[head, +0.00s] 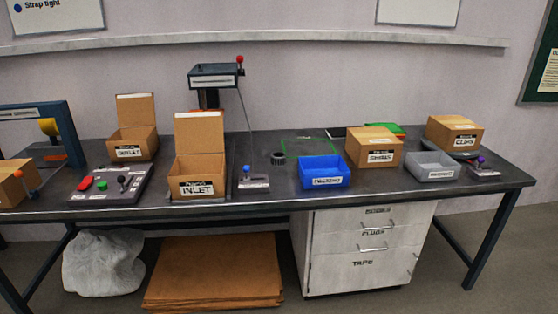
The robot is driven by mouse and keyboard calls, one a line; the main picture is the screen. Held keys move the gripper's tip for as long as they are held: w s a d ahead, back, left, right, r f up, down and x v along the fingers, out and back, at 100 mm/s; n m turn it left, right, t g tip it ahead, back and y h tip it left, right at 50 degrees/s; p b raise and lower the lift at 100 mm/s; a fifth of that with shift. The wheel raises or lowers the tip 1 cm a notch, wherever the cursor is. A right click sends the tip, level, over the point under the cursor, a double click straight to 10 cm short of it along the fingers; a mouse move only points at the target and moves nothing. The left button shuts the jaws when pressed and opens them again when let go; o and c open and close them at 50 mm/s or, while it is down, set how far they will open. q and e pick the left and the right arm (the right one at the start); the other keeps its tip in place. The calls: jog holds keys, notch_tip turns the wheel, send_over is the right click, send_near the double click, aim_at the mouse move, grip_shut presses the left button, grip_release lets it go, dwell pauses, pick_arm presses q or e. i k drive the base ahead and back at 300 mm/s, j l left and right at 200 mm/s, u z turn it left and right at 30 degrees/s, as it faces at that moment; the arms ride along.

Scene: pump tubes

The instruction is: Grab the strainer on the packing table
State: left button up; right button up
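The packing table (120,205) is a long dark bench across the middle of the head view. A small dark round piece (278,158) sits on it near the centre, left of the blue bin and close to a green outlined area. It is the thing most like a strainer here, but it is too small to be sure. Nothing touches it. Neither of my grippers shows in the view.
An open INLET box (199,180) and a blue bin (324,171) flank the piece. A scale-like post (215,75) stands behind. Closed boxes (373,147) and a grey bin (432,165) are at the right. A control panel (112,184) is at the left. Drawers (360,250) stand below.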

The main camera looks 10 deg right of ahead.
aim_at(278, 158)
jog(key=i+l, duration=0.15)
jog(key=l, duration=0.25)
jog(key=i+l, duration=0.1)
jog(key=l, duration=0.3)
jog(key=i+l, duration=0.15)
jog(key=l, duration=0.3)
jog(key=i+l+u, duration=0.1)
jog(key=l, duration=0.3)
jog(key=i+l, duration=0.15)
jog(key=l, duration=0.25)
jog(key=i+l, duration=0.1)
jog(key=l, duration=0.35)
jog(key=i+l, duration=0.1)
jog(key=l, duration=0.3)
